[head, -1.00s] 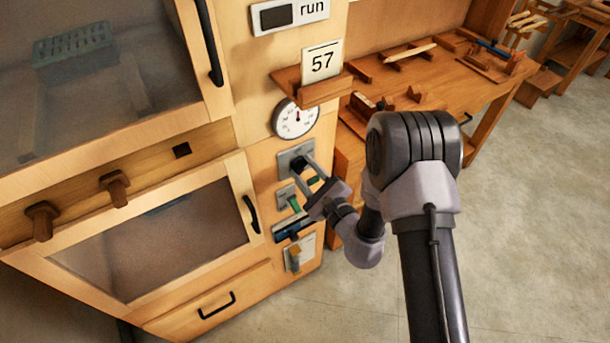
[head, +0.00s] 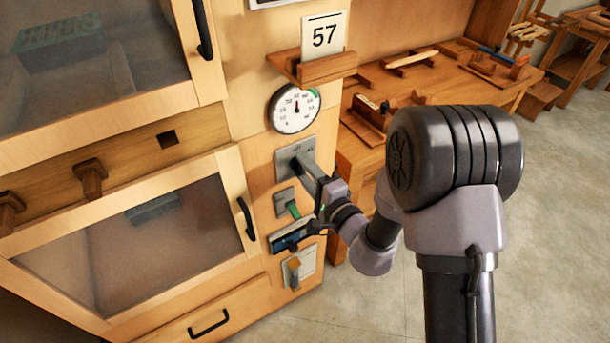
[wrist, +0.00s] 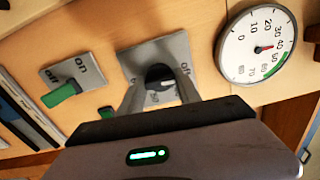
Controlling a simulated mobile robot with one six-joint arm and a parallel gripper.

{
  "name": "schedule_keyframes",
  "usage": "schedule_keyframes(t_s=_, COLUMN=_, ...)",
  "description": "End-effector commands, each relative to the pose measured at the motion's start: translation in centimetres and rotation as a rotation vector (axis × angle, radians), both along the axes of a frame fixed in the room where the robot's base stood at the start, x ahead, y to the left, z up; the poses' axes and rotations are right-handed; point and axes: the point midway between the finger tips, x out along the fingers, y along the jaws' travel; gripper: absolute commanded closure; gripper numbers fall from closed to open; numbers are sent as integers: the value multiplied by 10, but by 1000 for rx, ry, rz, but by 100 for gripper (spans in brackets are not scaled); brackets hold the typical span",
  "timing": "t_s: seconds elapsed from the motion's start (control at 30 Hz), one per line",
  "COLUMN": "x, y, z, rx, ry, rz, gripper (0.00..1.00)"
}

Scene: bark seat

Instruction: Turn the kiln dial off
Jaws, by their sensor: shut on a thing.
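The kiln dial (wrist: 158,74) is a small black knob on a grey plate (wrist: 128,62) on the wooden cabinet front. In the head view the plate (head: 283,157) sits just below the round gauge. My gripper (wrist: 160,92) is shut on the dial, with one finger on each side of it. In the head view my gripper (head: 301,170) reaches the plate from the lower right and hides most of the knob.
A green switch (wrist: 62,94) on its own plate is close beside the dial. The white gauge (head: 294,109) and a shelf (head: 314,68) with a "57" card are above. A blue-and-dark panel (head: 290,237) is lower. A workbench (head: 440,85) with tools stands to the right.

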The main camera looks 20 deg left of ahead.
Motion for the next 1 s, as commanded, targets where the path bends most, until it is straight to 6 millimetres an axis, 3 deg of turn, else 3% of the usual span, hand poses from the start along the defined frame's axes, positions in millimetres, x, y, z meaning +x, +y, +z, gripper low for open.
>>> schedule_keyframes(t_s=0.77, x=0, y=0, z=0, rx=-57, ry=-63, rz=1, gripper=100)
schedule_keyframes(t_s=0.8, x=0, y=0, z=0, rx=-57, ry=-63, rz=1, gripper=52)
schedule_keyframes(t_s=0.87, x=0, y=0, z=0, rx=-56, ry=-64, rz=1, gripper=40)
schedule_keyframes(t_s=1.0, x=0, y=0, z=0, rx=-55, ry=-63, rz=1, gripper=38)
